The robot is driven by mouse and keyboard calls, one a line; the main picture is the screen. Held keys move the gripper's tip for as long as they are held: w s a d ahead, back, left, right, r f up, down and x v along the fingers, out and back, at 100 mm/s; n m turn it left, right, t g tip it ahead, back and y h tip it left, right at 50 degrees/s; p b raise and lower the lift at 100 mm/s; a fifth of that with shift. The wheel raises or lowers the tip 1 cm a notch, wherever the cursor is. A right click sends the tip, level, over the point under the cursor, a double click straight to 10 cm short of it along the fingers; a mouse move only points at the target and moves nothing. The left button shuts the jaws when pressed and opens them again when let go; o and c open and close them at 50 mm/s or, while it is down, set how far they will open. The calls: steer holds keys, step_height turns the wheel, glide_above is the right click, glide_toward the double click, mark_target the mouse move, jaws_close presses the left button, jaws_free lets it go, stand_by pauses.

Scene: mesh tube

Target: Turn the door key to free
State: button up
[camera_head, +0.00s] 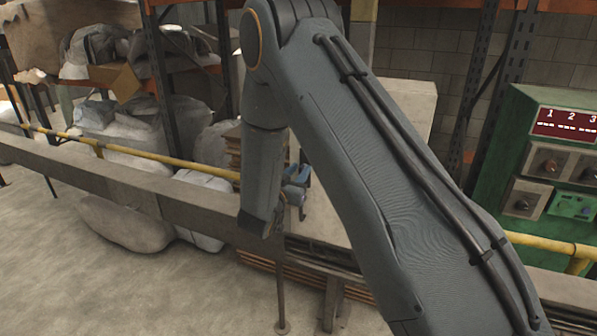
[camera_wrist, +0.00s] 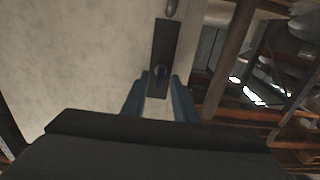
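In the wrist view a dark upright lock plate (camera_wrist: 167,45) sits on a pale, stained door surface (camera_wrist: 85,60). A small dark round key or key head (camera_wrist: 160,71) shows on the plate's lower part, and its exact turn is too dim to tell. My gripper (camera_wrist: 159,78) has two blue fingers, one on each side of the key, with a visible gap between them. They appear open and not closed on it. In the head view the blue fingers (camera_head: 297,187) show beside my arm, which hides the key and lock.
A dark rounded handle (camera_wrist: 172,8) is above the plate. In the head view a yellow rail (camera_head: 150,156) and a grey beam (camera_head: 90,180) run across. A green control cabinet (camera_head: 510,135) stands right. Shelving with bulky sacks (camera_head: 150,125) is behind; open floor is at lower left.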

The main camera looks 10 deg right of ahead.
jaws_close()
steer(key=shift+m+b, duration=0.3)
steer(key=m+b, duration=0.2)
steer(key=m, duration=0.1)
steer(key=shift+d+f, duration=0.1)
steer(key=m+b, duration=0.4)
steer(key=shift+s+d+f, duration=0.1)
steer(key=m+b, duration=1)
steer(key=b, duration=0.1)
steer(key=shift+s+d+f, duration=0.15)
steer(key=shift+f, duration=0.1)
steer(key=shift+m, duration=0.3)
jaws_free()
